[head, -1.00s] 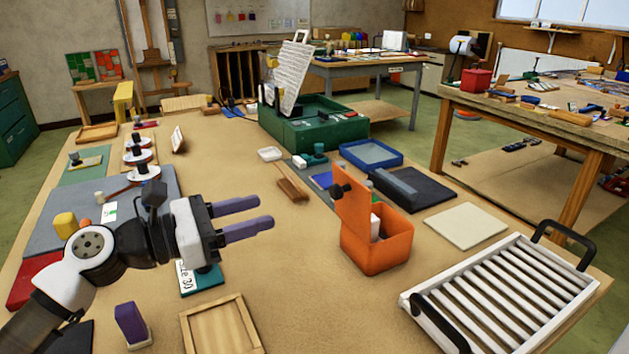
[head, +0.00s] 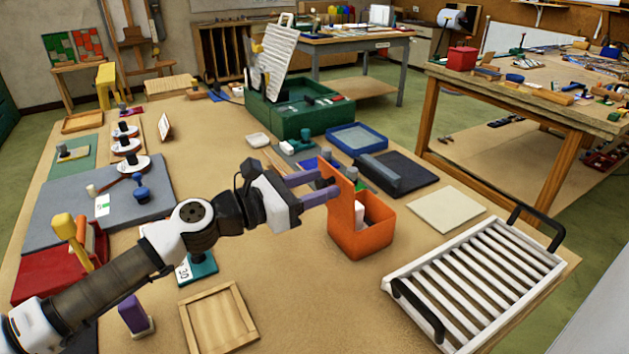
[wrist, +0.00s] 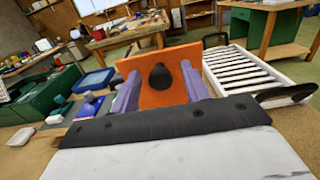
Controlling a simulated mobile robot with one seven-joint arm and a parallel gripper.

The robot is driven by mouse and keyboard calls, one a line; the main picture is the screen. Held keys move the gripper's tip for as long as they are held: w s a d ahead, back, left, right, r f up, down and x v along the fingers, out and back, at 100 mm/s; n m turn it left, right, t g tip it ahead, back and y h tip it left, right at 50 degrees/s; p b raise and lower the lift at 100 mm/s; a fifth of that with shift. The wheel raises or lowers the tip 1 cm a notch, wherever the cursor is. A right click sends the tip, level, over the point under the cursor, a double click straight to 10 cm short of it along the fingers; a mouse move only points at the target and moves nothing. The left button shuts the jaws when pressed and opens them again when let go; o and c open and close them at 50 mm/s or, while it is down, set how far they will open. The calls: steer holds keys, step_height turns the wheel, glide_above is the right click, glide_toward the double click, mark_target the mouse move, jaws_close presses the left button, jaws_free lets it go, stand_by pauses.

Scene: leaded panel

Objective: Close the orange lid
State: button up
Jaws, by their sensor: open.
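The orange lid (head: 341,196) stands raised, roughly upright, on the left side of the orange box (head: 362,238). The box is open at the top, and a white item (head: 359,214) shows inside it. My gripper (head: 330,186) is open, its purple fingers reaching to the lid's outer face. In the wrist view, the lid (wrist: 160,93) faces me with its black knob (wrist: 160,77) between the two fingers (wrist: 160,95). The fingertips are close to the lid; I cannot tell whether they touch it.
A white slatted rack (head: 475,285) with black handles stands right of the box. A pale square tile (head: 447,209) and a dark mat with a grey block (head: 393,175) lie behind it. A wooden tray (head: 219,318) lies at the front. Bare tabletop lies between tray and box.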

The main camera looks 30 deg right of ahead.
jaws_close()
stand_by(0.3)
